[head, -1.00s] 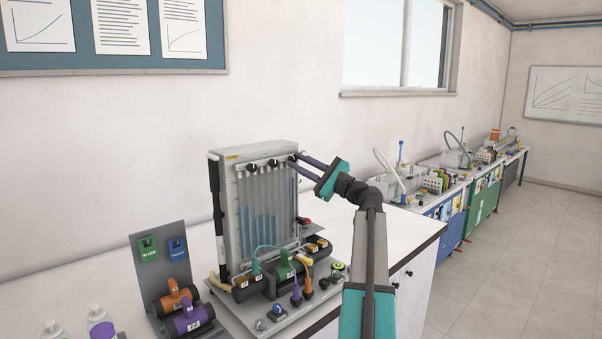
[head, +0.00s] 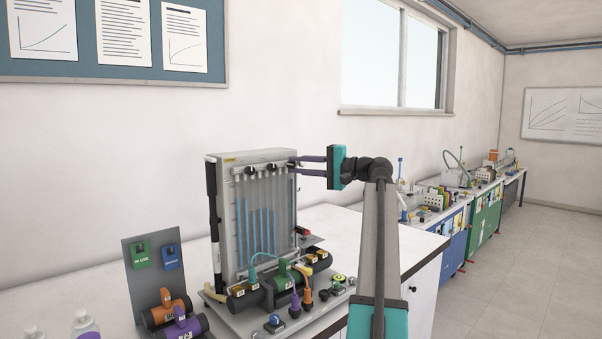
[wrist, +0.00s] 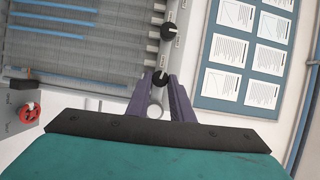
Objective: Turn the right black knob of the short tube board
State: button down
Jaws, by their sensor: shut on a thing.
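The tube board (head: 228,215) stands upright on the bench at centre, with blue liquid in its vertical tubes. Black knobs sit along its top edge, among them a left one (head: 250,170) and a middle one (head: 272,168). My gripper (head: 293,162) reaches the top right corner from the right, its purple fingers nearly level. In the wrist view, the fingertips (wrist: 159,80) are shut on the right black knob (wrist: 160,77). Another black knob (wrist: 168,31) is farther up that picture, clear of the fingers. The fingers partly hide the held knob in the head view.
Below the tubes are dark cylinders with coloured fittings and hoses (head: 268,285). A grey stand with green and blue tags (head: 142,252) is at left. A wall with posters (head: 150,35) is behind. Other benches (head: 450,225) recede to the right.

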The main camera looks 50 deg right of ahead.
jog(key=shift+r+n+g+b, duration=0.15)
jog(key=shift+n+g+b, duration=0.35)
jog(key=shift+n, duration=0.6)
jog(key=c, duration=1.6)
grip_release()
jog(key=shift+o, duration=0.2)
jog(key=shift+s, duration=0.1)
jog(key=b+v, duration=0.1)
jog(key=v, duration=1.2)
jog(key=shift+s+b, duration=0.35)
jog(key=shift+s, duration=0.05)
jog(key=shift+s+a+r, duration=0.1)
